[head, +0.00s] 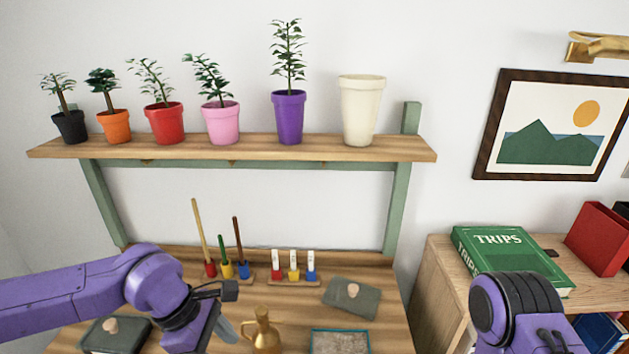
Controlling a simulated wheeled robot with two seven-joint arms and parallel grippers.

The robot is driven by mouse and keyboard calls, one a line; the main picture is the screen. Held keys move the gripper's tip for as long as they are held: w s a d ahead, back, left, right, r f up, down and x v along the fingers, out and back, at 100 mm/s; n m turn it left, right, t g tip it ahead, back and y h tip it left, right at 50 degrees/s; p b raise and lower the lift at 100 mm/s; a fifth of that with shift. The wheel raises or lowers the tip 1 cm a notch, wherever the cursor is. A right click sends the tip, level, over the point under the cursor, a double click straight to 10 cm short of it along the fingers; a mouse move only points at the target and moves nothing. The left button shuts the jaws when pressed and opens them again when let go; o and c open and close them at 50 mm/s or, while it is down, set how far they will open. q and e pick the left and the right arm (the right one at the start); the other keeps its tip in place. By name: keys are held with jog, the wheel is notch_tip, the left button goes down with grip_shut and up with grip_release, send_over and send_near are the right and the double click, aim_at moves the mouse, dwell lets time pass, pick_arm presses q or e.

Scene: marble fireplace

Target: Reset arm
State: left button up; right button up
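My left arm (150,275) comes in from the left, bent at a purple joint over the left part of the wooden desk. My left gripper (222,328) points down, just left of a brass jug (264,334). Only a grey part of it shows, so its opening is unclear. I cannot tell whether it touches the jug. My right arm (518,310) shows as a purple and black joint at the lower right, in front of the wooden cabinet (442,285). My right gripper is out of the frame.
Potted plants and an empty cream pot (361,108) stand on the shelf (330,149). Below are paint brushes (203,240), small jars (294,268), a dark book-like lidded item (350,298) and a blue-edged tray (340,331). A green book (505,258) lies on the cabinet.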

pick_arm(q)
jog(key=s+a+f+t+y+b, duration=0.1)
jog(key=a+f+t+y, duration=0.2)
jog(key=f, duration=0.7)
jog(key=s+a+f+t+y+b, duration=0.15)
jog(key=a+f+y, duration=0.25)
jog(key=f, duration=0.6)
jog(key=s+a+f+m, duration=0.3)
jog(key=s+f+m, duration=0.2)
jog(key=s, duration=0.3)
jog(key=s+a+f+m+g+y+b, duration=0.1)
jog(key=s+a+f+m, duration=0.3)
jog(key=s+f, duration=0.3)
jog(key=shift+s+f+m+b, duration=0.3)
jog(key=shift+s+f+m, duration=0.05)
jog(key=shift+s+m, duration=0.6)
pick_arm(e)
jog(key=f, duration=0.2)
jog(key=s+f, duration=0.1)
jog(key=f, duration=0.1)
